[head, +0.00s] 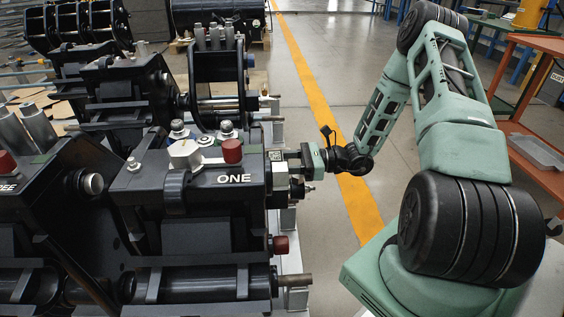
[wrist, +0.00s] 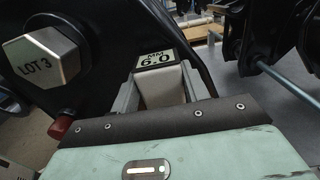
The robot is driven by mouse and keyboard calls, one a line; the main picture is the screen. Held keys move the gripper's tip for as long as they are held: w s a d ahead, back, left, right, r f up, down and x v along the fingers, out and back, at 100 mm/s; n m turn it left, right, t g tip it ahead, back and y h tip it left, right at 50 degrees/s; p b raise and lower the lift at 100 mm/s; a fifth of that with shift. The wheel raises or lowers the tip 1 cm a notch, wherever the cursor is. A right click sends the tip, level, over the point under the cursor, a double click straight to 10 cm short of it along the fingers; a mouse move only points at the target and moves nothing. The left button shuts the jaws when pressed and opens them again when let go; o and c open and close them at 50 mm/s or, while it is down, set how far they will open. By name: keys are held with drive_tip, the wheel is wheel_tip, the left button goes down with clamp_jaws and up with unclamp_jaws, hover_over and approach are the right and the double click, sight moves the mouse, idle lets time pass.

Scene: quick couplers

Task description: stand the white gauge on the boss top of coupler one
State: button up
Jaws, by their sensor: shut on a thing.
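Coupler one (head: 238,196) is a black housing lettered ONE. A white block (head: 184,153) sits on its top, left of a red cap (head: 232,151). I cannot tell for certain whether this held block or the one on top is the white gauge. The fingers hide the held block's sides.
A metal hex marked LOT 3 (wrist: 40,62) is close left of the fingers in the wrist view. A red knob (head: 280,245) juts out below it. Other black couplers stand left and behind. Open floor with a yellow line (head: 310,90) lies to the right.

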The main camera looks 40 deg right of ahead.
drive_tip(key=o, duration=1.2)
drive_tip(key=shift+o, duration=0.2)
drive_tip(key=shift+s+d+r, duration=0.1)
drive_tip(key=shift+d+r, duration=0.05)
drive_tip(key=shift+r, duration=0.05)
drive_tip(key=p+v, duration=0.2)
drive_tip(key=v, duration=0.9)
drive_tip(key=shift+s+d+p, duration=0.2)
drive_tip(key=shift+p, duration=0.15)
